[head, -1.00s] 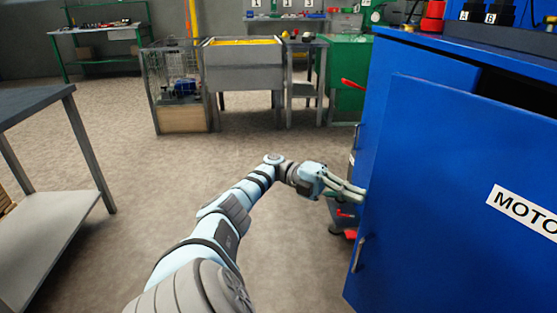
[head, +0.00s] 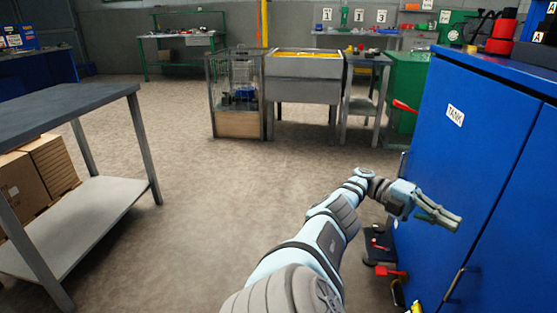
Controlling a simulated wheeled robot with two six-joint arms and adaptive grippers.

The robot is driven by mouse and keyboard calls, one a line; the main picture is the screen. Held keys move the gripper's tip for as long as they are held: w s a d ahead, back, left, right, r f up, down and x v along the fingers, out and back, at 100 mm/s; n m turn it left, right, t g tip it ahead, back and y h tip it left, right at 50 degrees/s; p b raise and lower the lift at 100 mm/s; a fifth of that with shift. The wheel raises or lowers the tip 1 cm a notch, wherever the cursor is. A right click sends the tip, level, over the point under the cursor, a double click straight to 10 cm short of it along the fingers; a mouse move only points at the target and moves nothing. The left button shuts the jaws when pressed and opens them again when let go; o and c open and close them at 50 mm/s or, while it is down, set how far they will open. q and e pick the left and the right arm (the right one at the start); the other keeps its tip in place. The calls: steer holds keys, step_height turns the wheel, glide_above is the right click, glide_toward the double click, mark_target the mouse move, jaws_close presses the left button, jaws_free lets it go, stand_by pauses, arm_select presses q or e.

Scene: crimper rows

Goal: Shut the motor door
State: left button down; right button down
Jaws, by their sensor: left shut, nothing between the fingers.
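The blue cabinet (head: 485,66) stands at the right. Its left door (head: 470,150) carries a TANK label (head: 455,115). To the right of a slanting seam is the motor door (head: 525,225), cut off by the picture edge, its label out of view. A thin upright handle (head: 453,287) shows near the seam. No dark gap shows along the visible top of the motor door; whether it is fully flush I cannot tell. My left gripper (head: 457,221) is shut and empty, in front of the TANK door, left of the seam; contact is unclear. My right gripper is out of view.
A grey table (head: 60,105) with boxes (head: 45,170) on its lower shelf stands at the left. A wire cage (head: 238,85) and a grey bin (head: 303,85) stand at the back. Red-handled items (head: 385,270) lie low beside the cabinet. The middle floor is clear.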

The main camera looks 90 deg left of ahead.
arm_select(q)
steer(key=shift+s, duration=0.1)
stand_by(0.3)
step_height(320, 180, up, 10)
stand_by(0.3)
